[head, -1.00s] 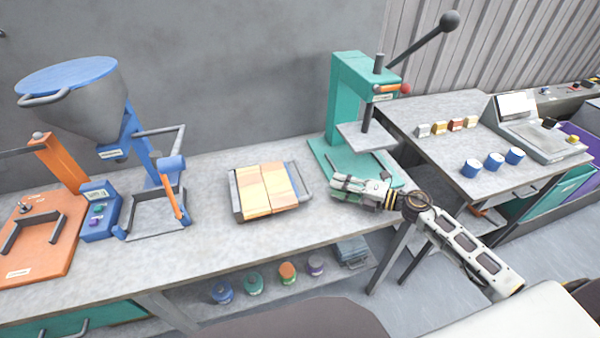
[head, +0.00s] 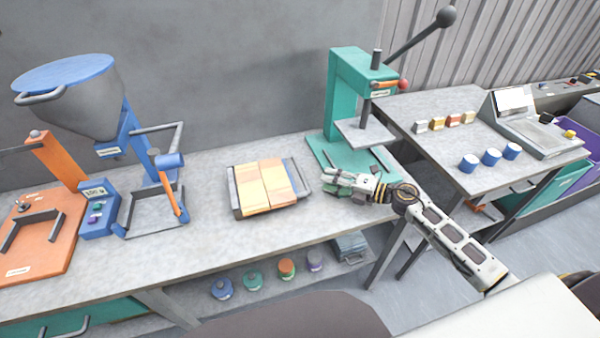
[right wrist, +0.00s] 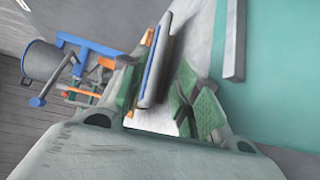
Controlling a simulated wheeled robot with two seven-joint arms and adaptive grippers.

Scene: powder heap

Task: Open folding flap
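A grey tray-like fixture (head: 235,208) lies on the bench, with two pale wood-coloured panels (head: 264,187) side by side on top. They look like folding flaps lying flat, with a seam between them. A grey bar handle (head: 302,178) stands along its right side. My right gripper (head: 329,181) is just right of this handle, pointing left, apart from it and empty. In the right wrist view its green-padded fingers (right wrist: 160,92) are spread, and the fixture's blue and grey edge (right wrist: 152,72) shows beyond and between them. My left gripper is out of view.
A teal press (head: 345,110) with a long lever stands behind my right gripper. A blue hopper (head: 85,100) and scale (head: 98,210) stand left. Several small jars (head: 286,268) sit on the shelf below. A side table (head: 440,150) carries blue cups. Bare bench lies in front of the fixture.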

